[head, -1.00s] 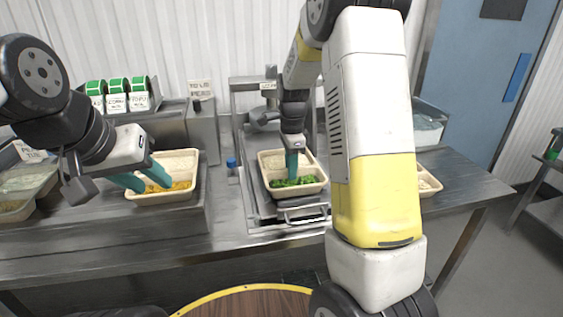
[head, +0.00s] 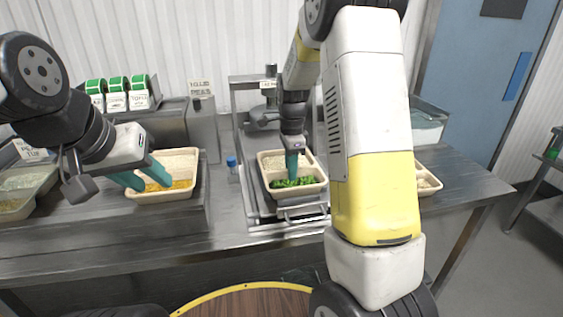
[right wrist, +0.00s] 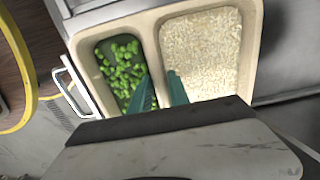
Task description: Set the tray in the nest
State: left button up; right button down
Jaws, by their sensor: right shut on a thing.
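A beige two-compartment tray (head: 322,186), with green peas in the near compartment and white rice in the far one, is over the metal nest (head: 262,213) of the sealing machine. I cannot tell whether it is fully seated. My right gripper (head: 291,176) reaches down into it. In the right wrist view its teal fingers (right wrist: 161,92) straddle the divider of the tray (right wrist: 84,38), shut on it. My left gripper (head: 143,180) has its fingers apart at another beige tray (head: 165,197), which holds yellow corn and rice.
The nest's handle (head: 303,214) sticks out toward the front. A blue-capped bottle (head: 232,166) stands left of the machine. Food bins (head: 22,190) are at the far left. Another tray (head: 428,181) is partly hidden behind my right arm. Bare counter (head: 470,182) shows at the right.

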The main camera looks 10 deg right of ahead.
jog(key=c, duration=0.7)
grip_release()
jog(key=shift+r, duration=0.1)
jog(key=shift+r, duration=3.85)
